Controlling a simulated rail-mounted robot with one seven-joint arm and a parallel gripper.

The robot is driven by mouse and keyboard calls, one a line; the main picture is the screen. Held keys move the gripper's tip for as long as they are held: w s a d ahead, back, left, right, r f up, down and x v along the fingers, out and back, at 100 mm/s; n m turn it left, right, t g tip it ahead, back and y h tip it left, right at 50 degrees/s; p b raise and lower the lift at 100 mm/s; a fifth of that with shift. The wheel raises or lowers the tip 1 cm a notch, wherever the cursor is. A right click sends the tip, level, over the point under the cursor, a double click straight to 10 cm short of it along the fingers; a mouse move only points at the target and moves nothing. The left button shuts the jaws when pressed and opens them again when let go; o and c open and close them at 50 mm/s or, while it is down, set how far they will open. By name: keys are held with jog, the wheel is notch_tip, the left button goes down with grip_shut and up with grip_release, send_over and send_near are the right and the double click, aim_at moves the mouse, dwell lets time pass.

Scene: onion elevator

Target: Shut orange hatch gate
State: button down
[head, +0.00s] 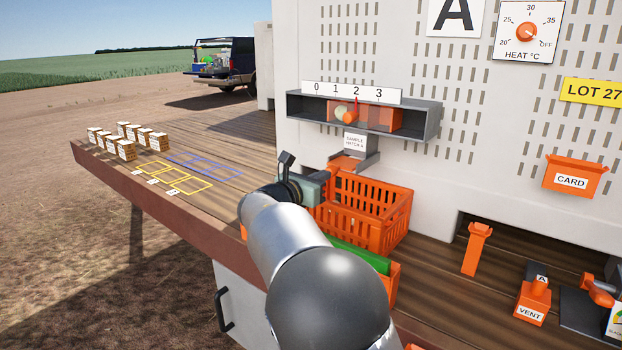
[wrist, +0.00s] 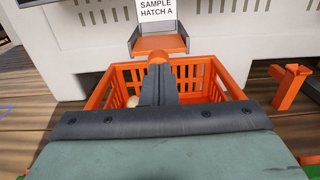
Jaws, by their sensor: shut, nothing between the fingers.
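The orange hatch gate (wrist: 160,44) sits in a grey chute under the "SAMPLE HATCH A" sign (wrist: 157,8). It shows as a sloping orange plate between grey side walls, and also in the head view (head: 346,162). A rounded orange knob (wrist: 158,57) is at its front. My gripper (wrist: 158,70) is shut and empty, its fingertips right at or just below the knob; I cannot tell whether they touch. In the head view the green-grey gripper body (head: 312,187) shows beside the crate, and the fingertips are hard to make out.
An orange slatted crate (head: 375,212) stands below the chute, with a pale round item (wrist: 132,101) inside. Above is a grey slot box (head: 420,122) with a 0–3 scale. An orange post (head: 476,250) and a VENT block (head: 532,302) stand to the right.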

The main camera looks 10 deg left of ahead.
aim_at(339, 166)
jog(key=shift+w+d, duration=0.1)
jog(key=shift+w, duration=0.1)
jog(key=p+x, duration=0.2)
jog(key=x, duration=0.5)
jog(key=shift+w+d, duration=0.15)
jog(key=shift+w, duration=0.1)
jog(key=shift+d+r, duration=0.1)
jog(key=shift+r, duration=0.1)
jog(key=shift+s, duration=0.1)
